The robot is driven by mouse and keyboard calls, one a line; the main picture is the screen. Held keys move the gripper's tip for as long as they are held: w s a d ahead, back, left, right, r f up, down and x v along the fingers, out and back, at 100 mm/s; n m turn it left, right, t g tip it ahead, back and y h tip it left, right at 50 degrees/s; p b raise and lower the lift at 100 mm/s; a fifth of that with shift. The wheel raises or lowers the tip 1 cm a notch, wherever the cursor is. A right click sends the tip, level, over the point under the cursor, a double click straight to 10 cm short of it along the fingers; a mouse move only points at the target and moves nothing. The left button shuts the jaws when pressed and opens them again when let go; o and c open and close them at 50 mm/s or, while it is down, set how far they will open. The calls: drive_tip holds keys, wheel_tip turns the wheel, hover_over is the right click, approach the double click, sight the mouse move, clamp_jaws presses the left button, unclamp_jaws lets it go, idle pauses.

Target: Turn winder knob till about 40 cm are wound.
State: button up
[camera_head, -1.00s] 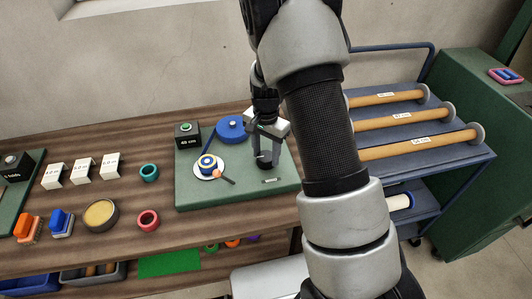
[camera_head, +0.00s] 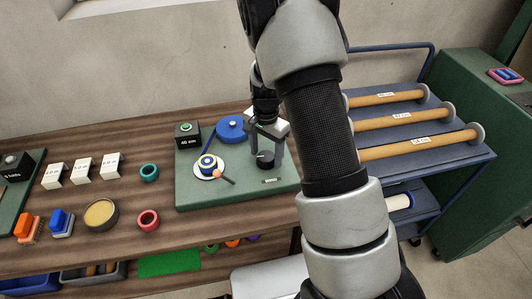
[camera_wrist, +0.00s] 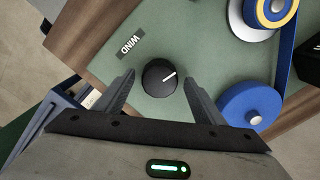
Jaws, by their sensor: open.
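The dark round winder knob (camera_head: 265,161) stands on the green board (camera_head: 190,199). In the wrist view the knob (camera_wrist: 157,80) has a white pointer line aimed to the upper right. My gripper (camera_head: 266,150) is open above the knob; in the wrist view its fingers (camera_wrist: 160,77) stand apart on either side of it, with gaps. A WIND label (camera_wrist: 131,43) lies beside the knob. A small reel with blue and yellow rings (camera_head: 208,162) sits on a white disc, and a blue ribbon runs to a blue spool (camera_head: 231,128). A dark box (camera_head: 187,134) reads 40 cm.
White cards (camera_head: 83,169), a teal ring (camera_head: 149,172), a red ring (camera_head: 148,220) and a round tin (camera_head: 101,214) stand to the left. A blue cart (camera_head: 450,165) with wooden rollers is at right.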

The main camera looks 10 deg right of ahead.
sight(266, 156)
wheel_tip(266, 156, up, 18)
drive_tip(key=p, duration=0.1)
drive_tip(key=shift+f, duration=0.25)
idle(0.5)
drive_tip(key=s+r+n+t+p, duration=0.3)
drive_tip(key=s+r+n+p, duration=0.15)
drive_tip(key=s+r, duration=0.9)
drive_tip(key=s+r+n+t+p, duration=0.1)
drive_tip(key=s+r+n, duration=0.4)
drive_tip(key=s, duration=0.5)
drive_tip(key=shift+s+r+n+t, duration=0.35)
drive_tip(key=shift+r+t, duration=0.1)
drive_tip(key=shift+t, duration=0.35)
